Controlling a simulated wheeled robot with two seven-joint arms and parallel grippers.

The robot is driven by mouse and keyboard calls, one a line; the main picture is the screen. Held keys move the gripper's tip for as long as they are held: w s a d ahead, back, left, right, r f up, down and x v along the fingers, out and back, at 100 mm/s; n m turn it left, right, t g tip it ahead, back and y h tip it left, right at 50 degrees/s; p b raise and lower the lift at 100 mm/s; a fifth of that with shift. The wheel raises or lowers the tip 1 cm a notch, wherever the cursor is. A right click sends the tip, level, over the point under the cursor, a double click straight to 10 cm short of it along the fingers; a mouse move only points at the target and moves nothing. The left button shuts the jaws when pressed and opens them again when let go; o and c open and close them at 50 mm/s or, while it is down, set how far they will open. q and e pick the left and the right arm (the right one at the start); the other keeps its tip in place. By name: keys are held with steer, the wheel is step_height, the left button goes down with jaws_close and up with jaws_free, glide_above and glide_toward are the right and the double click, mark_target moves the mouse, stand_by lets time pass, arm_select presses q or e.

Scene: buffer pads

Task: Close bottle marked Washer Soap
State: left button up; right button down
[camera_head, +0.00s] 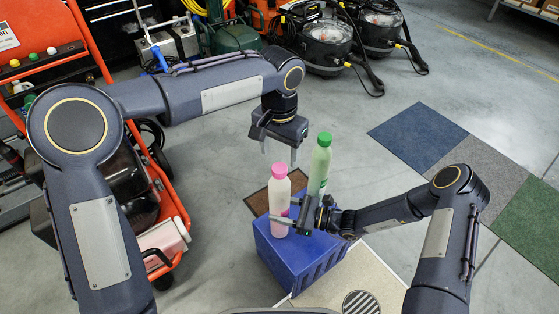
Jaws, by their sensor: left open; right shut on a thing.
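A pale bottle with a pink cap (279,194) stands upright on a blue crate (287,262). A green bottle with a green cap (319,168) stands behind it to the right. No label can be read, so I cannot tell which bottle is marked Washer Soap. My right gripper (282,211) comes in from the right and is shut on the pink-capped bottle, low on its body. My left gripper (280,151) is open and empty, pointing down above and behind the pink-capped bottle, apart from both bottles. Whether either cap is tightened cannot be seen.
An orange cart (172,215) with bins stands at the left. Black vacuum machines (326,45) stand at the back. Blue, grey and green floor pads (418,134) lie at the right. Open grey floor lies behind and right of the crate.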

arm_select(q)
step_height(320, 180, up, 7)
steer(key=shift+r, duration=0.15)
arm_select(e)
steer(key=shift+c, duration=2.4)
jaws_free()
steer(key=shift+d, duration=0.1)
arm_select(q)
steer(key=shift+r+p, duration=0.8)
steer(key=shift+p, duration=0.05)
arm_select(e)
steer(key=v, duration=0.7)
steer(key=shift+s+d, duration=0.15)
steer(key=shift+d, duration=0.15)
